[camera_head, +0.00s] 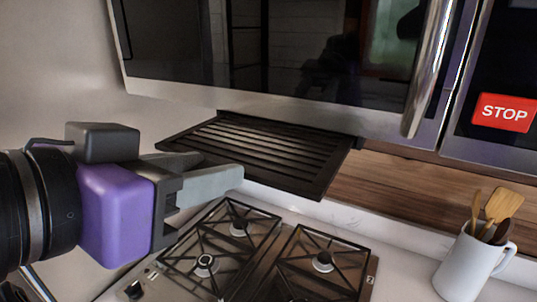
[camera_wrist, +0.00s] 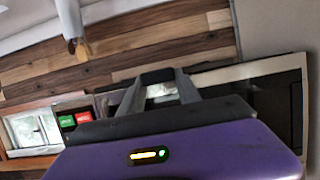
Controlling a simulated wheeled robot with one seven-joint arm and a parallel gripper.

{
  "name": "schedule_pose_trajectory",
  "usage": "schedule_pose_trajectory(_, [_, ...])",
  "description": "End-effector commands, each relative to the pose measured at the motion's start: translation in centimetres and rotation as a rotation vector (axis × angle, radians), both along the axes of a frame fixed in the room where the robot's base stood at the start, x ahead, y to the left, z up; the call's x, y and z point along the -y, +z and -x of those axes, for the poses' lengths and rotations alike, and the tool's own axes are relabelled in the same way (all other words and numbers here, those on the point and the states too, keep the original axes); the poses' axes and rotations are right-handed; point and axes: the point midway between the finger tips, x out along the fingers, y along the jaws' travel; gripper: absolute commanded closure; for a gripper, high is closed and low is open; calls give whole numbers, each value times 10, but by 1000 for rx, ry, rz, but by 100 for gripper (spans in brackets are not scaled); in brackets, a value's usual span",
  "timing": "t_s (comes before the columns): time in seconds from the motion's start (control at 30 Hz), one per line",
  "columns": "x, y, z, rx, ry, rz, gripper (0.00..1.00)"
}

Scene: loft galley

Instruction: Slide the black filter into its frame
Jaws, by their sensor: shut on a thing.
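The black filter (camera_head: 262,150), a flat slatted panel, is under the front of the microwave and above the stove, tilted in the picture. My gripper (camera_head: 212,178) comes in from the left and is shut on the filter's left side. The near finger hides part of that edge. In the wrist view, a small dark piece (camera_wrist: 158,76) shows between my fingertips; the rest of the filter is hard to make out there. The filter's frame cannot be clearly told from the dark underside of the microwave.
The microwave (camera_head: 180,92) hangs directly above the filter, with a tall handle (camera_head: 432,65) and a red STOP button (camera_head: 503,112). A gas stove (camera_head: 272,262) lies below. A white mug (camera_head: 468,268) with wooden utensils stands at the right on the counter.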

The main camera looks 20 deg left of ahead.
Motion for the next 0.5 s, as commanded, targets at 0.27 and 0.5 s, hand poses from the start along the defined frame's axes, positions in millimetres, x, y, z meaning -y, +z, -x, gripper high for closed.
schedule_pose_trajectory(0.27, [-1, 1, 11, 0, 2, -1, 100])
schedule_pose_trajectory(0.5, [-2, 1, 19, 1, 1, 0, 100])
